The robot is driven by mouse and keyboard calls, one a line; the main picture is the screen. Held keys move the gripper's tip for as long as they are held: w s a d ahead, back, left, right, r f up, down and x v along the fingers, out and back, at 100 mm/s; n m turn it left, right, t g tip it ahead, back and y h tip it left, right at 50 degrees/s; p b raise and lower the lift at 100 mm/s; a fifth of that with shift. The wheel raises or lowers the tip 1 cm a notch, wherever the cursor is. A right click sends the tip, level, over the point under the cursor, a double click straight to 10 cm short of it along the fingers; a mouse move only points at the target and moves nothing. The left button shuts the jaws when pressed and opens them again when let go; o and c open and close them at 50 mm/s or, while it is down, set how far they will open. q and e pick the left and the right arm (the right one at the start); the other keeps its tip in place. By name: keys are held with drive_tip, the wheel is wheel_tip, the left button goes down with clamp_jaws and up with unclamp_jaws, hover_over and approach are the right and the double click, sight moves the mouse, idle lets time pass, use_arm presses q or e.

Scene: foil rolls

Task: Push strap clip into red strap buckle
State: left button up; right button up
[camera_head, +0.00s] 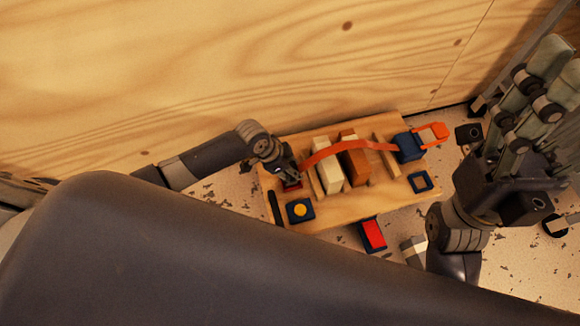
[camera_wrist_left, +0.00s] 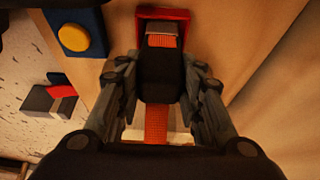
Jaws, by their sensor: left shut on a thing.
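My left gripper (camera_wrist_left: 164,78) is shut on the black strap clip (camera_wrist_left: 160,70). In the left wrist view, the red strap buckle (camera_wrist_left: 146,13) is directly ahead of the clip. A grey and orange part at the clip's front overlaps the buckle's opening; I cannot tell how deep it is. In the head view, my left gripper (camera_head: 285,170) is at the board's left end and mostly hides the clip and the buckle (camera_head: 291,187). The orange strap (camera_head: 350,146) arches over the blocks. My right gripper (camera_head: 548,88) is raised at the right, away from the board; its jaw opening is unclear.
The wooden board (camera_head: 345,208) carries a cream block (camera_head: 328,164), a brown block (camera_head: 354,164), a blue strap holder (camera_head: 408,147), a blue box with a yellow button (camera_head: 300,210) and a blue square ring (camera_head: 420,182). A red-topped blue block (camera_head: 373,234) lies in front. A wooden wall (camera_head: 220,70) stands behind.

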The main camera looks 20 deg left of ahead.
use_arm(q)
drive_tip(key=shift+f, duration=0.4)
idle(0.5)
drive_tip(key=o, duration=1.2)
